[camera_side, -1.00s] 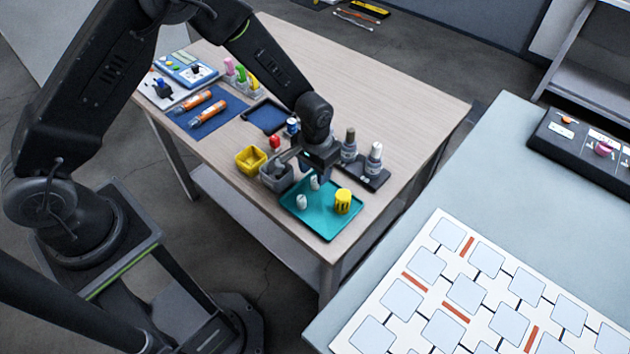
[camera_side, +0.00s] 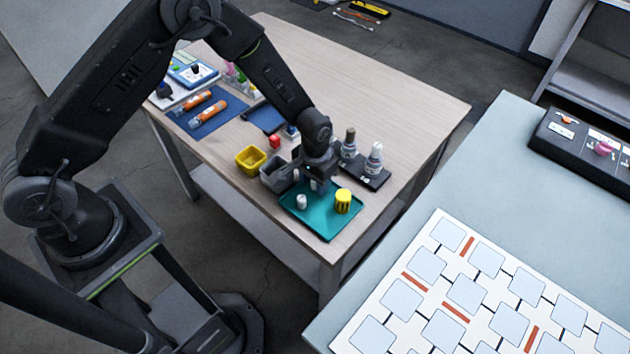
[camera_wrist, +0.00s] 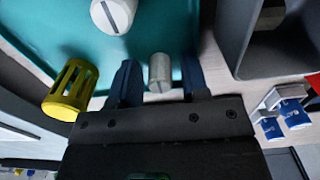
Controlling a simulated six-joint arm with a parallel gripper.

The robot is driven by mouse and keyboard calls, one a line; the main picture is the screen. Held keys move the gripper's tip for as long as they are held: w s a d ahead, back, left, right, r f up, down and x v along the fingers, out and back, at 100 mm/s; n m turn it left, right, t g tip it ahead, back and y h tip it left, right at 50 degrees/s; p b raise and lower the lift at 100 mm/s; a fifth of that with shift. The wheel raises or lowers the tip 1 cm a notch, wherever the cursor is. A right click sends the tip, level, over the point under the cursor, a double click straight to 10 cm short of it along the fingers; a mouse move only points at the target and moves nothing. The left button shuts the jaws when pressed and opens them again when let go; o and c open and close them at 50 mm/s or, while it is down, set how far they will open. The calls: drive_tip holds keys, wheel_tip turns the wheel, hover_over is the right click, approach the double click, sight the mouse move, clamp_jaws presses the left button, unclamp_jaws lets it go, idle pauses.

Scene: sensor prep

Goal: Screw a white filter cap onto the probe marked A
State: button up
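Two white caps are on the teal tray (camera_side: 328,226). One white cap (camera_side: 301,201) stands clear of my gripper and shows at the top of the wrist view (camera_wrist: 113,14). The other white cap (camera_wrist: 160,72) is between the fingers of my gripper (camera_wrist: 159,80), with a gap on each side. My gripper (camera_side: 318,184) is open, low over the tray, and mostly hides that cap in the side view. Two probes, a dark-topped one (camera_side: 349,145) and a white-topped one (camera_side: 374,158), stand in the black holder (camera_side: 377,182). I cannot read their marks.
A yellow slotted cap (camera_side: 343,201) stands on the tray, left of my fingers in the wrist view (camera_wrist: 69,90). A grey bin (camera_side: 272,176) and a yellow bin (camera_side: 250,160) are beside the tray. A red item (camera_side: 275,141) is behind them. The table's right rear is clear.

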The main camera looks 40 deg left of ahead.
sight(327, 117)
drive_tip(key=c, duration=0.6)
drive_tip(key=shift+r, duration=2.5)
drive_tip(key=w+a+r, duration=0.2)
drive_tip(key=w+r, duration=0.1)
drive_tip(key=w, duration=0.1)
drive_tip(key=w+a+r, duration=0.2)
drive_tip(key=w+r, duration=0.1)
drive_tip(key=w, duration=0.1)
drive_tip(key=w+a+r, duration=0.2)
drive_tip(key=w+r, duration=0.1)
drive_tip(key=shift+w+a, duration=0.35)
drive_tip(key=shift+w, duration=0.05)
drive_tip(key=shift+f, duration=1.3)
